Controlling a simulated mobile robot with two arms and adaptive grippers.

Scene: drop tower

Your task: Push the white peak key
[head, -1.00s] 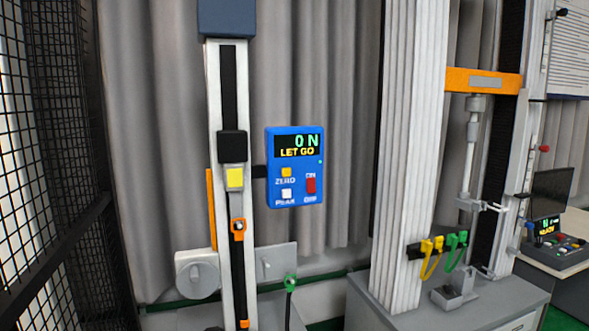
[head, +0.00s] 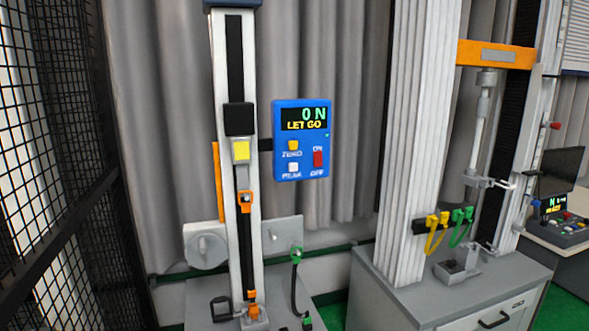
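The box's display (head: 304,118) reads 0 N and LET GO. The box is mounted at the right of the white column (head: 247,190). Neither of my grippers is in view.
A grey base (head: 275,295) stands under the column. A black mesh fence (head: 60,130) is at the left. A grey cabinet (head: 450,290) with a large test frame stands at the right. Green floor shows between the base and the cabinet.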

